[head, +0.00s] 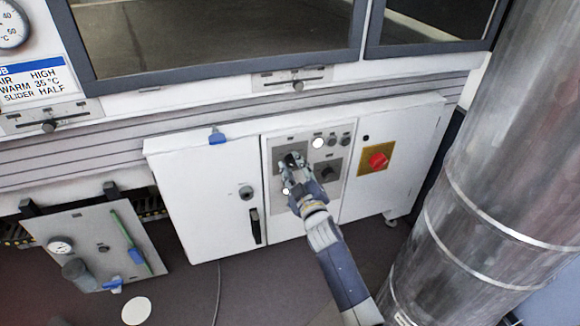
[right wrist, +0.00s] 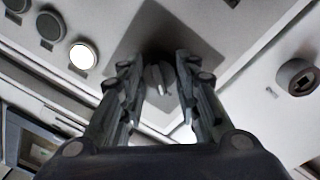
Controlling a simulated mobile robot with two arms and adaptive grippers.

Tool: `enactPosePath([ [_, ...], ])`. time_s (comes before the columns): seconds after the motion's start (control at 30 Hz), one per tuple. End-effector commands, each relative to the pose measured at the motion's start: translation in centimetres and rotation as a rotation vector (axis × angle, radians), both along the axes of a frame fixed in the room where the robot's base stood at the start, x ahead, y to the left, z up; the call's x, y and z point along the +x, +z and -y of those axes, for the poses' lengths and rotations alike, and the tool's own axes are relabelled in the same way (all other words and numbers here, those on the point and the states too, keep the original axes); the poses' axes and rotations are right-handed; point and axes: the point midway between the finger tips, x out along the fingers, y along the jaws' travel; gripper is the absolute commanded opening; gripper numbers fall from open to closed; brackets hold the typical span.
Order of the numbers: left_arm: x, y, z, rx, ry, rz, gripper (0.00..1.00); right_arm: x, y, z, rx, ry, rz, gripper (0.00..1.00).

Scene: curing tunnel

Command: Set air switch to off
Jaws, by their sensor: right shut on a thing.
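The air switch is a small grey rotary knob on a square grey plate (right wrist: 150,35), on the middle panel of the white cabinet (head: 203,195). In the right wrist view the knob (right wrist: 158,79) shows between my fingers, its pointer slanting slightly. My right gripper (head: 292,163) reaches up to the panel from the lower right and covers the knob in the head view. It is shut on the knob. I cannot read the plate's markings. My left gripper is out of view.
Close beside are a lit white button (head: 318,143), dark buttons (head: 345,141) and a second dark knob (head: 328,173). A red knob on a yellow plate (head: 378,160) sits further right. A large metal pipe (head: 480,190) stands at the right.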

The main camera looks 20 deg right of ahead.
Motion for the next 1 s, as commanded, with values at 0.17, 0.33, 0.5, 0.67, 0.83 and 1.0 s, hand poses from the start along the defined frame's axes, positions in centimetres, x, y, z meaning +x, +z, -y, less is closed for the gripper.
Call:
enactPosePath([
  [0.17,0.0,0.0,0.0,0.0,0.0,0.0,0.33,0.1,0.3,-0.1,0.001,0.003,0.007,0.06],
  [0.33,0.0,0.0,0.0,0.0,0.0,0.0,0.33,0.1,0.3,-0.1,0.002,0.002,0.006,0.5],
  [0.5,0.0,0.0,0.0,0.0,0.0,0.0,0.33,0.0,0.2,0.0,0.002,0.001,0.003,0.5],
  [0.67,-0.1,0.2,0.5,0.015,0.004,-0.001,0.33,-0.1,0.1,0.0,0.002,0.001,0.002,0.5],
  [0.83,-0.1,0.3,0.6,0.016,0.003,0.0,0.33,-1.5,-0.1,0.0,0.001,0.0,0.0,0.5],
  [1.0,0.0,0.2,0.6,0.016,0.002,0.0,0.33,-4.6,-0.2,-0.1,0.0,0.002,0.001,0.5],
])
